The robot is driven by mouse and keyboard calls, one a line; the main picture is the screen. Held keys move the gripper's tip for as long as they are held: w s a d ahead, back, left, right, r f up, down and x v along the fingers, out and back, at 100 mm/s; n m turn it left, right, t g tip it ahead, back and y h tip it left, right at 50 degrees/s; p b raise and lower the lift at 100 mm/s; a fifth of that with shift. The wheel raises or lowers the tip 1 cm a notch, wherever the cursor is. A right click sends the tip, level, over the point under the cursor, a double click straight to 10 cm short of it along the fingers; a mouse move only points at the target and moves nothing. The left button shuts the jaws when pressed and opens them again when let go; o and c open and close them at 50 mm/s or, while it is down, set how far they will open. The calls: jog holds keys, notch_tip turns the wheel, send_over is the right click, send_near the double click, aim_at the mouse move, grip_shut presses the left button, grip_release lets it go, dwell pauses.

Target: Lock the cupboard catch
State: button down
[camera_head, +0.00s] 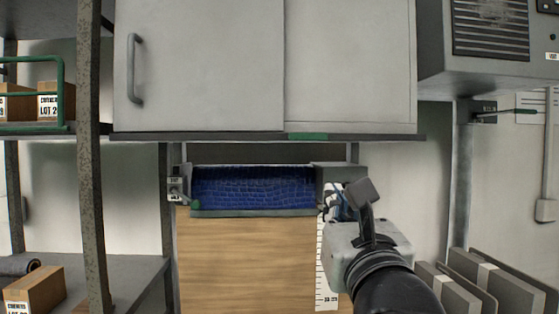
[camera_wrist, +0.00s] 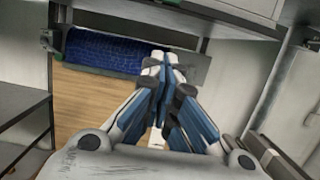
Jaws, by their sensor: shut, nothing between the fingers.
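The grey cupboard (camera_head: 200,70) fills the upper middle of the head view, with a bar handle (camera_head: 135,69) on its left door. The doors look shut. I cannot tell for certain which part is the catch. A small labelled fitting (camera_head: 175,188) with a lever-like part sits left of a blue textured panel (camera_head: 250,187) below the cupboard. My gripper (camera_head: 332,200) is shut and empty near the panel's right end. In the wrist view its blue-padded fingers (camera_wrist: 163,60) meet in front of the panel's right end; contact cannot be told.
A shelf post (camera_head: 90,150) stands at the left, with cartons (camera_head: 35,290) on the shelves. A vented grey box (camera_head: 490,50) hangs upper right. Grey flat boards (camera_head: 500,280) stand lower right. The wooden surface (camera_head: 245,265) below the panel is clear.

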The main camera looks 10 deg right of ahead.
aim_at(306, 137)
jog(key=w+r, duration=0.6)
jog(key=w, duration=0.3)
jog(key=shift+w+d+p, duration=0.2)
jog(key=shift+d+p, duration=0.1)
jog(key=shift+p, duration=0.05)
